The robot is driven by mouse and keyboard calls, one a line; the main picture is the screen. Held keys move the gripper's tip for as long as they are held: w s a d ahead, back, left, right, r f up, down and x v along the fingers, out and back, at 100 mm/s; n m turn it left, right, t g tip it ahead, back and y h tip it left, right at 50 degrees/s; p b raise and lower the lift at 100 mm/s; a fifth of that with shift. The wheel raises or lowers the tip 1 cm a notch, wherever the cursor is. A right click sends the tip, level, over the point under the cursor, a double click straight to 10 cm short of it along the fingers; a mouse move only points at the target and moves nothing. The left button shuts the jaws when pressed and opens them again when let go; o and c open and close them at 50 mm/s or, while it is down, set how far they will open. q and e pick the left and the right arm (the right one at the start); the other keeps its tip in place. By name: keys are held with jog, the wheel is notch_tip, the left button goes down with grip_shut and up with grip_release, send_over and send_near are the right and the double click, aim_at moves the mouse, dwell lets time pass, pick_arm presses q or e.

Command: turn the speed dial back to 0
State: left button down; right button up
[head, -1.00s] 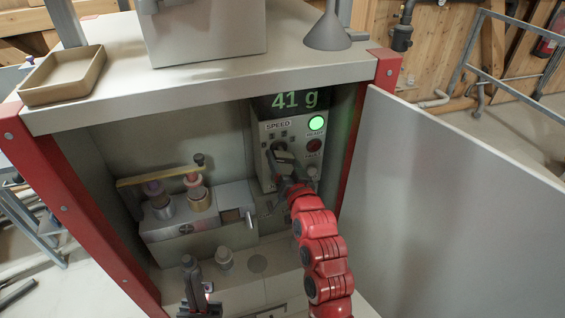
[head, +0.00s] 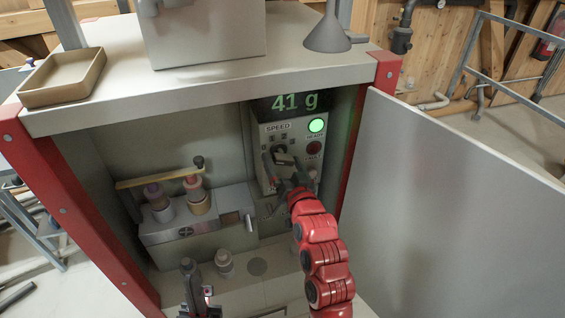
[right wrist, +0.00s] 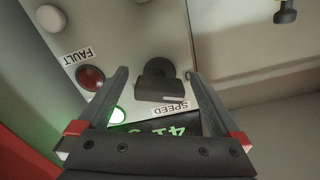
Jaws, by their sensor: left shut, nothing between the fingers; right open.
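The speed dial (head: 284,158) is a black knob under the SPEED label on the grey control panel in the cabinet. In the right wrist view the dial (right wrist: 160,82) has a wide grip bar. My right gripper (right wrist: 157,74) is open, with one finger on each side of the dial and visible gaps to both. In the head view my right gripper (head: 283,168) partly covers the dial, and I cannot read its setting. My left gripper (head: 198,285) is shut and empty, low in the cabinet, well away from the dial.
A green light (head: 316,125) is lit above the red FAULT button (head: 313,148). Left of the panel stand a grey box (head: 195,228) and capped bottles (head: 197,199). The open door (head: 440,200) is at the right.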

jog(key=p+v, duration=0.7)
jog(key=v, duration=1)
